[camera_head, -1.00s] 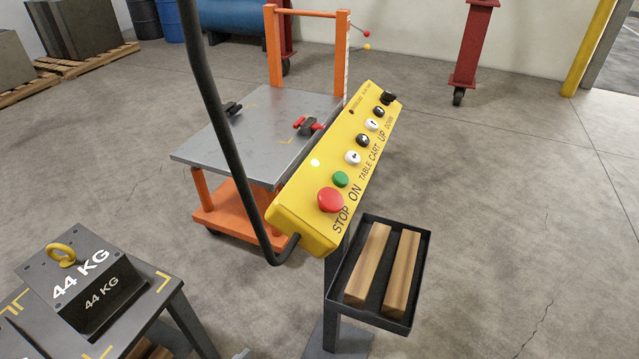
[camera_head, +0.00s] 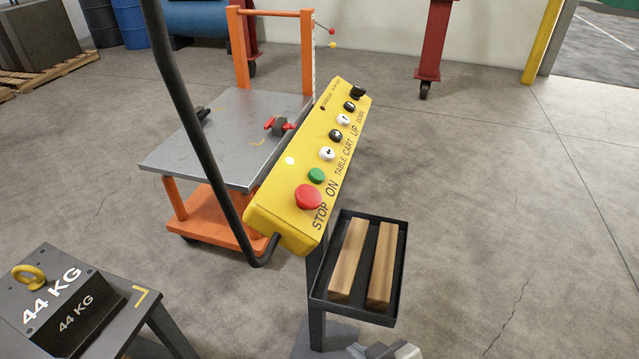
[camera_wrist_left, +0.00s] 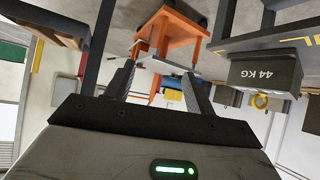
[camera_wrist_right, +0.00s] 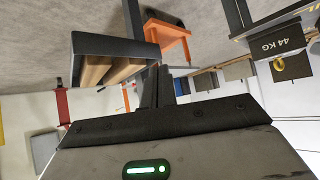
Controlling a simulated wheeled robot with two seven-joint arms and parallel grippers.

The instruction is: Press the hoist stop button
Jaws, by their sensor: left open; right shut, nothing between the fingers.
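The yellow hoist pendant box (camera_head: 262,215) hangs tilted near the middle of the head view on a dark cable arm. Its red STOP button (camera_head: 308,197) is at the near end, beside the green ON button (camera_head: 316,175). My right gripper (camera_head: 385,350) just enters the bottom edge of the head view, below the tray and apart from the pendant. In the right wrist view its fingers (camera_wrist_right: 158,72) are together and empty. My left gripper is outside the head view; in the left wrist view its fingers (camera_wrist_left: 163,68) are apart with nothing between them.
A black tray (camera_head: 398,262) with two wooden blocks (camera_head: 349,262) stands just right of the pendant. An orange lift cart (camera_head: 205,215) is behind it. A 44 KG block (camera_head: 75,315) sits on a stand at lower left. Floor at right is clear.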

